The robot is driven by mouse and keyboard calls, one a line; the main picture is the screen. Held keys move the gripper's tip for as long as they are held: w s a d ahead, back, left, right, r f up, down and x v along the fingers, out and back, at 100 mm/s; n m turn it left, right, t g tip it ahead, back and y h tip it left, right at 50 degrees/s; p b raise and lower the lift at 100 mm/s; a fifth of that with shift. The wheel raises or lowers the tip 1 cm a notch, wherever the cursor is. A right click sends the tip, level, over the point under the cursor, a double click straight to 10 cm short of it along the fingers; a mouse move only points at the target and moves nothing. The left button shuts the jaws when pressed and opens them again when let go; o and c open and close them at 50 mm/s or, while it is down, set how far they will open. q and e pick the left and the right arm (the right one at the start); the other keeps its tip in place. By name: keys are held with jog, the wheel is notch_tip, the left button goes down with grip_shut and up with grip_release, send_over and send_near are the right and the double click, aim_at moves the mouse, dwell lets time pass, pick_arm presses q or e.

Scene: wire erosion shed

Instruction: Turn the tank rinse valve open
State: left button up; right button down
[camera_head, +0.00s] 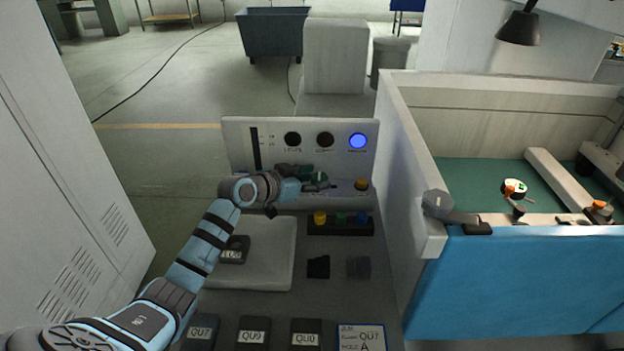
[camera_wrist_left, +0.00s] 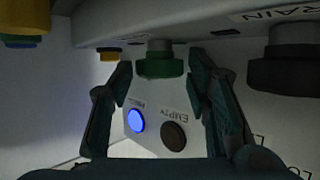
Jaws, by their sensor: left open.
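Several valve knobs project from the upright panel (camera_head: 230,150) in the head view. In the left wrist view a green knob (camera_wrist_left: 160,68) lies between the fingertips of my left gripper (camera_wrist_left: 159,80), with gaps on both sides; I cannot tell if it touches. A dark knob (camera_wrist_left: 288,70) is to the right, by a label partly reading "RAIN". A smaller yellow-orange knob (camera_wrist_left: 109,54) is to the left and shows in the head view (camera_head: 361,184). The green knob's own label is not readable. My left gripper also shows in the head view (camera_head: 316,186). My right gripper is out of view.
The panel has a blue lit lamp (camera_head: 357,141) and two dark round ones. Below are a strip with coloured knobs (camera_head: 340,228), a pale tray (camera_head: 265,270) and labelled blocks (camera_head: 252,333). A tank wall (camera_head: 408,170) rises close to the right.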

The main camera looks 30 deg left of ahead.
pick_arm(q)
jog(key=v, duration=1.2)
jog(key=shift+s, duration=0.1)
